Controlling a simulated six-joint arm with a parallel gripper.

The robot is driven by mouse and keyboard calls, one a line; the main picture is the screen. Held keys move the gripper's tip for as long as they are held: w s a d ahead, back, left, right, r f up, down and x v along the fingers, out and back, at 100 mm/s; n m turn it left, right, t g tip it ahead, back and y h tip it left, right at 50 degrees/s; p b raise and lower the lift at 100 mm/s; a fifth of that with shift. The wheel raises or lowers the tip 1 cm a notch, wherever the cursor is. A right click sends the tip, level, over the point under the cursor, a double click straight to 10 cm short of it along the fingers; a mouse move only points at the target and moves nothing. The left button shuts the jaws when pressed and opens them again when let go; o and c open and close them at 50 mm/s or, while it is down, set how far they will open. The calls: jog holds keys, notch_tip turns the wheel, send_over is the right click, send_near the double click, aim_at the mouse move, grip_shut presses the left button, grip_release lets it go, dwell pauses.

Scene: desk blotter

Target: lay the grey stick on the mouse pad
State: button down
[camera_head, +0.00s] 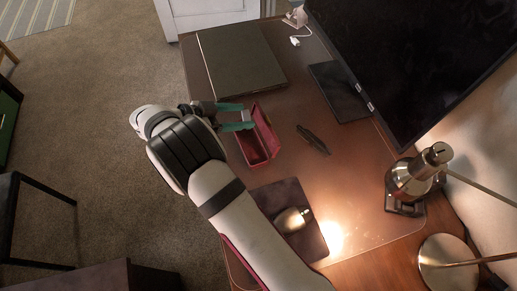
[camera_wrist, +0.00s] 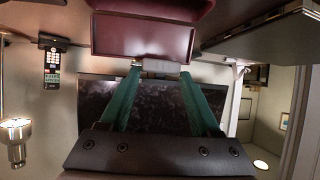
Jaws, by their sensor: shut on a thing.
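My gripper (camera_head: 246,117) has teal fingers and is over the left side of the desk, beside the open red case. In the wrist view, my gripper (camera_wrist: 162,69) is shut on the grey stick (camera_wrist: 161,66), a short pale bar held across the fingertips. The mouse pad (camera_head: 264,201) is a dark rectangle near the front of the desk, apart from the gripper. A gold-coloured mouse (camera_head: 292,220) sits on it, and my arm passes over its left side.
The open red case (camera_head: 252,150) is close to the fingers and also shows in the wrist view (camera_wrist: 145,36). A closed laptop (camera_head: 240,60) lies behind. A dark remote (camera_head: 313,140), a black tablet (camera_head: 340,92), a monitor (camera_head: 415,60) and a lamp (camera_head: 415,180) are to the right.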

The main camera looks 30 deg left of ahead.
jog(key=s+d+f+n+t+y, duration=0.1)
jog(key=s+d, duration=0.5)
jog(key=s, duration=0.3)
jog(key=s+d+n+y, duration=0.1)
jog(key=s+d, duration=0.5)
jog(key=s, duration=0.3)
jog(key=f, duration=0.8)
jog(key=shift+s+d, duration=0.15)
jog(key=shift+s, duration=0.05)
jog(key=shift+f, duration=0.1)
